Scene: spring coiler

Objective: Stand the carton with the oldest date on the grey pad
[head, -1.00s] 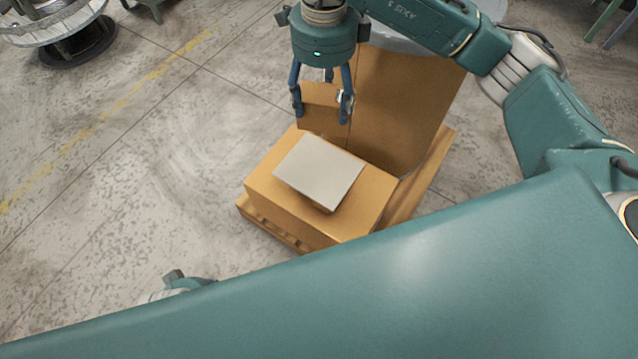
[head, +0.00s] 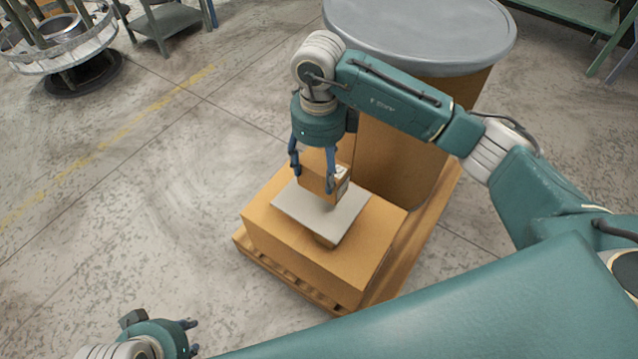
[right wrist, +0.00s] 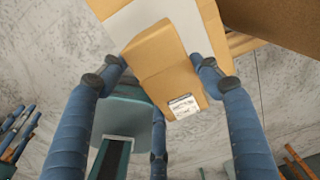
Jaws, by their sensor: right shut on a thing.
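A small brown cardboard carton (head: 316,183) with a white printed label is held in my right gripper (head: 313,178). The carton is over the back part of the grey pad (head: 345,222); I cannot tell whether its bottom touches. In the right wrist view the carton (right wrist: 160,62) sits between the blue fingers, its label (right wrist: 183,105) facing the camera side; the print is too small to read. The grey pad (right wrist: 150,15) shows behind it. My left gripper (head: 192,337) is low at the left, empty, its fingertips apart.
The pad lies on top of a big brown box (head: 290,240) on a wooden pallet (head: 285,275). A tall brown drum (head: 395,150) with a grey lid (head: 420,30) stands close behind.

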